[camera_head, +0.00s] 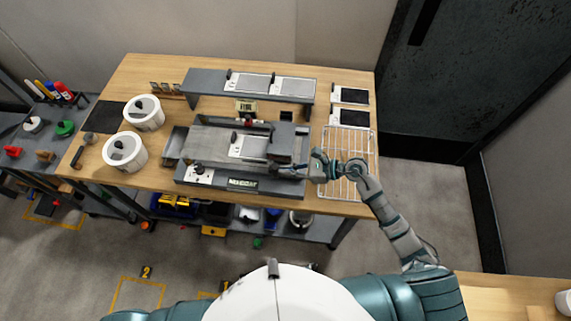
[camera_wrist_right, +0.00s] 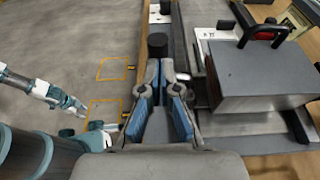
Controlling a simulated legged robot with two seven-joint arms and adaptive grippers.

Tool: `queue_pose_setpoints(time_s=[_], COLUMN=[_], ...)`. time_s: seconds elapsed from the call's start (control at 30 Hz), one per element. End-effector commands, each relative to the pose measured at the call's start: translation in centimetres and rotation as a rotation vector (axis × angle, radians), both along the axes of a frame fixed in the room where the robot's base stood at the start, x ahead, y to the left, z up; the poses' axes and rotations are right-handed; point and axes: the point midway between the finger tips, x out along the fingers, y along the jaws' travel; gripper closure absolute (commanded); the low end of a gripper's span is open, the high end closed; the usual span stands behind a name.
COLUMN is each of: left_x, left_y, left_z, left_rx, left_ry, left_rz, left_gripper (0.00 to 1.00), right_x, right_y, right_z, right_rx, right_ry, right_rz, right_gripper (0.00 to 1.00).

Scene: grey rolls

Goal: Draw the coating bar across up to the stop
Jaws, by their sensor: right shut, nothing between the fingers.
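The coating bench (camera_head: 235,184), a grey machine with a dark front base, stands mid-table. I cannot tell for sure which part is the coating bar or the stop. My right gripper (camera_head: 302,170) is at the bench's front right corner. In the wrist view its blue-padded fingers (camera_wrist_right: 165,75) are shut and empty. A black upright knob (camera_wrist_right: 157,45) shows just beyond the fingertips; contact cannot be told.
A wire rack (camera_head: 347,188) lies right of the bench, under my right arm. Two white tubs (camera_head: 125,158) stand on the left. A grey raised shelf (camera_head: 205,82) is behind. Black-and-white cards (camera_head: 350,95) lie at the back right. Bare wood shows front left.

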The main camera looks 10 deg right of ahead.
Motion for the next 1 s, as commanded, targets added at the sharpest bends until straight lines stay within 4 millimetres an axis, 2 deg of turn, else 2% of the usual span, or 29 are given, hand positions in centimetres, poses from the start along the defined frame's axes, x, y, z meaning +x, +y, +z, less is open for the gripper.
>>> queue_pose_setpoints(time_s=[1.0], left_x=[0.0], left_y=[0.0], left_z=[0.3], left_rx=[0.0], left_ry=[-0.001], left_rz=[0.0], left_gripper=[0.6], right_x=[0.9], right_y=[3.0], right_z=[0.1], right_rx=[0.002], right_ry=[-0.001], right_rz=[0.0], right_gripper=[1.0])
